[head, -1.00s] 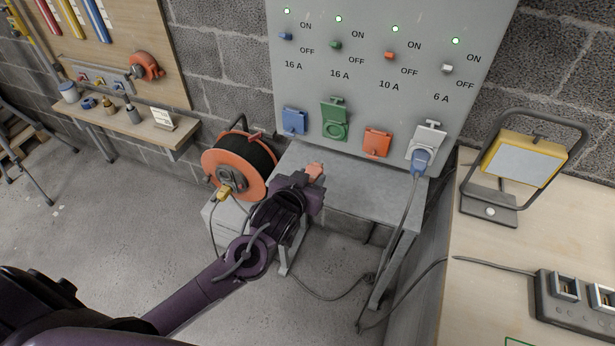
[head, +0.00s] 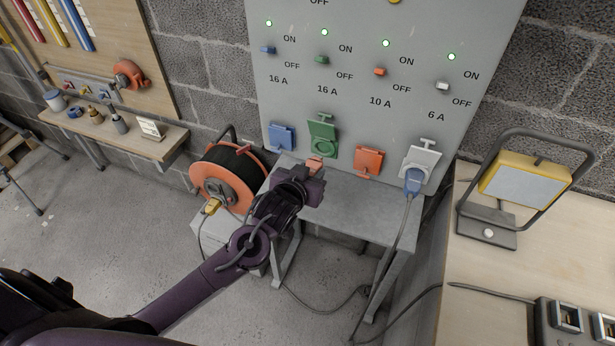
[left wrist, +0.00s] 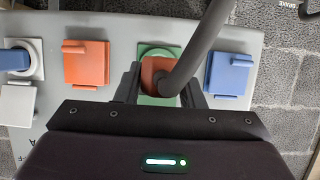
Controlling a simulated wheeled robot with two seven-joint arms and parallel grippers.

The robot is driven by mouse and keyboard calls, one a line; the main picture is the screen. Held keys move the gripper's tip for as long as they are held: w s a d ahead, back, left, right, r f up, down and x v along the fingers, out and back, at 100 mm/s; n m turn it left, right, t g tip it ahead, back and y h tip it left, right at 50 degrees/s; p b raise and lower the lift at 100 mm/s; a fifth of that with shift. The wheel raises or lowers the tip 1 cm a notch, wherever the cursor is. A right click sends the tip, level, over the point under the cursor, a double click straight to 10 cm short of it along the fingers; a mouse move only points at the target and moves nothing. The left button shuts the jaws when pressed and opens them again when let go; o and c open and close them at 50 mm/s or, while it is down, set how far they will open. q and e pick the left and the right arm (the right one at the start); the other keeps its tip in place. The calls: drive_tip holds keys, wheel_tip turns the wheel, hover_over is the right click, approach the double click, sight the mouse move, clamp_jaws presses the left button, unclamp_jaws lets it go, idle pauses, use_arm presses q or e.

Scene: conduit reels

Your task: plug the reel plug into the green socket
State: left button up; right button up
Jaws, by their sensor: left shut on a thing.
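The green socket (head: 321,142) is on the grey panel with its lid raised. It also shows behind the plug in the left wrist view (left wrist: 172,100). My left gripper (head: 308,175) is shut on the orange reel plug (head: 315,162), just below and in front of the green socket. In the left wrist view the plug (left wrist: 157,72) sits between the fingers with its grey cable (left wrist: 205,45) running off, and covers the middle of the socket. I cannot tell whether the plug touches the socket. My right gripper is not in view.
A blue socket (head: 282,137) and an orange socket (head: 368,161) flank the green one, both lids shut. A blue plug (head: 413,181) is in the white socket (head: 421,160). The orange cable reel (head: 206,178) stands left of my gripper, the grey bench (head: 365,213) below the panel.

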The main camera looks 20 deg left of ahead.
sight(315, 159)
use_arm(q)
drive_tip(key=shift+w+b, duration=0.9)
drive_tip(key=shift+w, duration=1.3)
drive_tip(key=shift+p, duration=0.4)
drive_tip(key=shift+r, duration=0.1)
drive_tip(key=shift+p, duration=0.35)
drive_tip(key=shift+d+p, duration=0.1)
drive_tip(key=shift+p, duration=0.2)
drive_tip(key=shift+w, duration=0.5)
idle(0.6)
drive_tip(key=o, duration=1)
